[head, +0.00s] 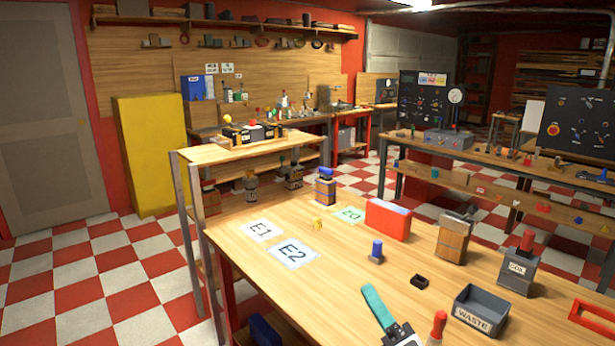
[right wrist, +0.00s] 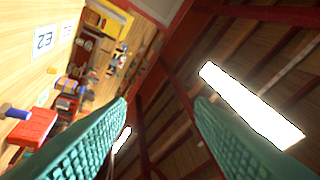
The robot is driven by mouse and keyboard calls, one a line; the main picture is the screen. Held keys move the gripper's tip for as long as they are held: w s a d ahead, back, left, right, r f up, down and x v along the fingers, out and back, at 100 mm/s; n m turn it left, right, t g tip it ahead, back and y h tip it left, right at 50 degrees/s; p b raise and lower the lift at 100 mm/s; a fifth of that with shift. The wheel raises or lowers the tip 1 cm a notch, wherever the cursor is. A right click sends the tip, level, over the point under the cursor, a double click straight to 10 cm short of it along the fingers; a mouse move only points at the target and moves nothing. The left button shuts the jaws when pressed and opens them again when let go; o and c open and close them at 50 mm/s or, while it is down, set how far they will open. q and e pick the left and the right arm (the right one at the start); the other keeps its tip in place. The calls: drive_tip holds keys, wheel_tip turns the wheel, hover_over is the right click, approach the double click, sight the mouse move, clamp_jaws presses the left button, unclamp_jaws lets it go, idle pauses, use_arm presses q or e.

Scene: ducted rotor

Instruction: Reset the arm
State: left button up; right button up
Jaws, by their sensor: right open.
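My right gripper (head: 378,305) is low in the head view, over the near part of the wooden table (head: 330,262), with one teal finger showing best. In the right wrist view its two teal ridged fingers (right wrist: 160,108) stand apart with nothing between them. That view looks up past the fingers to the ceiling and a lamp, with the table tilted along the left side. My left gripper is not in view.
A WASTE bin (head: 480,308), a COIL box (head: 518,264), a small black tray (head: 419,281) and a red-handled tool (head: 437,325) are right of the gripper. Cards E1 (head: 261,230) and E2 (head: 291,253) lie left.

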drive_tip(key=s+d+f+m+g+h, duration=0.4)
drive_tip(key=s+d+f+m+h, duration=0.15)
drive_tip(key=f+m, duration=0.4)
drive_tip(key=s+d+f+m+g+h, duration=0.35)
drive_tip(key=f+m+h, duration=0.35)
drive_tip(key=m, duration=0.4)
drive_tip(key=s+f+m+g+y, duration=0.1)
drive_tip(key=s+f+m+g, duration=0.3)
drive_tip(key=s, duration=0.5)
drive_tip(key=s+f+m+g+y, duration=0.2)
drive_tip(key=s+f+m+g, duration=0.1)
drive_tip(key=s+f+g, duration=0.4)
drive_tip(key=s+f, duration=0.3)
drive_tip(key=f, duration=2.3)
drive_tip(key=s+d+f, duration=0.3)
drive_tip(key=s+f, duration=1.2)
drive_tip(key=s, duration=0.1)
drive_tip(key=shift+s+f+n+h, duration=0.15)
drive_tip(key=shift+s+n+h, duration=0.05)
drive_tip(key=shift+n+h, duration=0.15)
drive_tip(key=shift+g, duration=0.25)
